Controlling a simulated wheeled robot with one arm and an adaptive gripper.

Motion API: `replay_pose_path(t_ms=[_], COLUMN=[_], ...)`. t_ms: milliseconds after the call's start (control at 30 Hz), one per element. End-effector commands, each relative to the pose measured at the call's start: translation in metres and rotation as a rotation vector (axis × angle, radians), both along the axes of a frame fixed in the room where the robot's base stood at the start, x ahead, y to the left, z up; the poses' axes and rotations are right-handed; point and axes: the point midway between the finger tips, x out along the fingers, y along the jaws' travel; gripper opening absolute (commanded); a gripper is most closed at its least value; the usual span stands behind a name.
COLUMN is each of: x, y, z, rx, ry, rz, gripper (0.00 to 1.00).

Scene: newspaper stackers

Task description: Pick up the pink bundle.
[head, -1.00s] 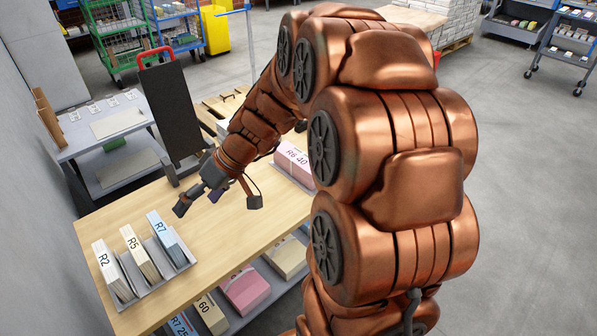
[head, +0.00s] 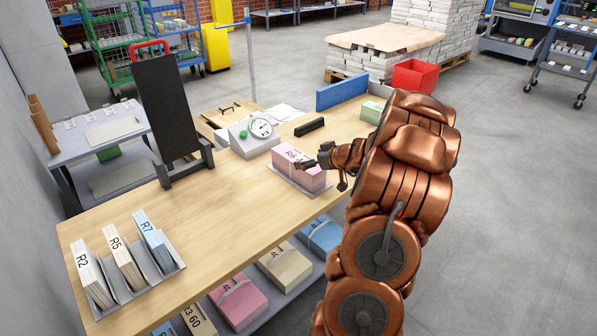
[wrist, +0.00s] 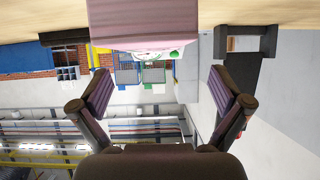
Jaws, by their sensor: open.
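A pink bundle (head: 292,174) marked R6 lies on a grey tray on the wooden table. Its right end is partly behind my gripper (head: 314,162), so part of its label is hidden. In the wrist view, where the room appears upside down, the pink bundle (wrist: 143,24) fills the top middle, beyond the fingers. My gripper (wrist: 161,92) is open there, with nothing between its two fingers. Whether a finger touches the bundle I cannot tell. Another pink bundle (head: 241,300) lies on the shelf under the table.
A scale (head: 254,135) and a black bar (head: 309,127) stand behind the bundle. A blue panel (head: 342,91) and a green bundle (head: 372,111) are at the far right. A black stand (head: 168,105) rises at the left. The table's middle is clear.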

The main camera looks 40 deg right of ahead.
Motion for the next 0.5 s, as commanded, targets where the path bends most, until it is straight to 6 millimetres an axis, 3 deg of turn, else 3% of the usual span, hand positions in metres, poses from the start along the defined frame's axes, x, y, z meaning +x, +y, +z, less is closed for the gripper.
replay_pose_path(t_ms=[133, 500], x=[0.0, 0.025], y=[-0.011, -0.011], z=[-0.009, -0.02], rx=[-0.014, -0.017], ry=[0.0, -0.001], rz=[-0.017, -0.015], gripper=[1.0, 1.0])
